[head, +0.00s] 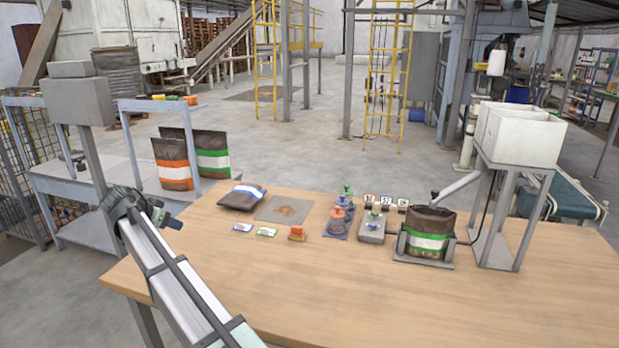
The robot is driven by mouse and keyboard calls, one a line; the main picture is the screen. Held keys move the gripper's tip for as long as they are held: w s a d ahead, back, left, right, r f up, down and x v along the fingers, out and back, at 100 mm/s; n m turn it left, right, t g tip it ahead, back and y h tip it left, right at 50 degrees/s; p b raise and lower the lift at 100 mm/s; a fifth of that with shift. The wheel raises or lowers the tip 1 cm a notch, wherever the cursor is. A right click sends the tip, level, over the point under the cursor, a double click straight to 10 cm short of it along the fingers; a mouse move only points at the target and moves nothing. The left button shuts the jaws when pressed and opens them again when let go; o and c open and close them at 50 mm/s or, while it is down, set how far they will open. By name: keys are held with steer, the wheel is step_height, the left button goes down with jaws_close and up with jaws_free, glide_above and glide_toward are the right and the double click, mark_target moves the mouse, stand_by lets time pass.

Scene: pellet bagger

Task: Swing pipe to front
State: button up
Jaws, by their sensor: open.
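The pipe (462,184) is a grey tube that slopes down to the left from beneath a white hopper (522,134) on a grey stand. Its lower end is over the mouth of a brown bag with green and white bands (428,229), which stands upright in a grey holder (403,257). I cannot tell whether the pipe end touches the bag. My gripper (170,220) is at the left, past the table's left edge in the picture, far from the pipe. It is open, with nothing seen in it; its fingers are small and partly unclear.
The wooden table (340,300) is bare at its front. Orange- and green-banded bags (173,165) stand on a side bench.

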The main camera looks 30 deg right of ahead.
steer(key=s+d+r+m+g, duration=0.1)
steer(key=d+r+m, duration=0.15)
steer(key=d, duration=0.85)
steer(key=d+r+m+g, duration=0.1)
steer(key=d+r+g, duration=0.15)
steer(key=d, duration=0.85)
step_height(320, 180, up, 16)
steer(key=r+m+g+y, duration=0.15)
steer(key=m+g, duration=0.25)
steer(key=m, duration=0.4)
glide_above(434, 191)
steer(key=w+a, duration=0.2)
steer(key=a, duration=0.3)
steer(key=f, duration=0.1)
steer(key=shift+y, duration=0.35)
steer(key=x, duration=1.3)
steer(key=shift+s+d+f, duration=0.15)
steer(key=shift+s+d, duration=0.05)
steer(key=shift+d, duration=0.05)
jaws_close()
